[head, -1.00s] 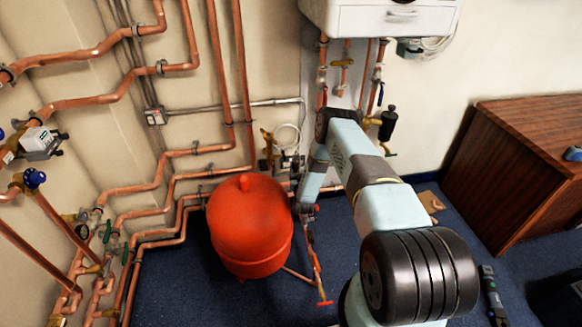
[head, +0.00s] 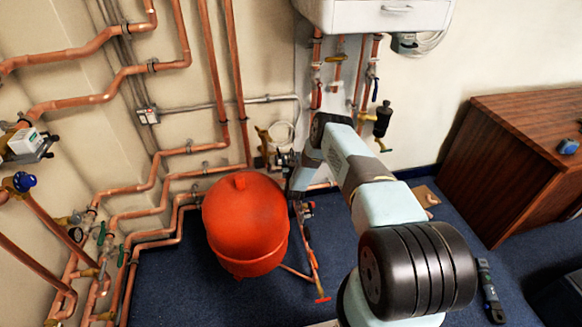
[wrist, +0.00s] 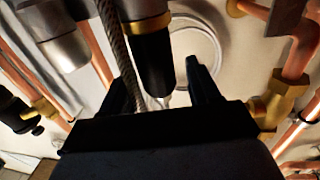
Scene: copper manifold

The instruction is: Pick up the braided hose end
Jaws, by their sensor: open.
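In the wrist view, a thin grey braided hose (wrist: 121,55) runs down from the top edge to between my gripper's fingers (wrist: 158,75). Its lower tip is partly hidden by the gripper body. A black cylinder (wrist: 155,62) with a metal collar hangs just right of the braid, also between the fingers. I cannot tell whether it belongs to the hose. My gripper is open, with a dark finger on either side and a gap to the right finger. In the head view my gripper (head: 286,162) is small by the wall fittings behind the red tank; the hose cannot be made out there.
Copper pipes (wrist: 296,50) and a brass fitting (wrist: 277,100) lie close on the right in the wrist view. A metal cylinder (wrist: 55,40) is at upper left. In the head view, the red tank (head: 245,225) stands near the arm and a wooden desk (head: 540,130) stands right.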

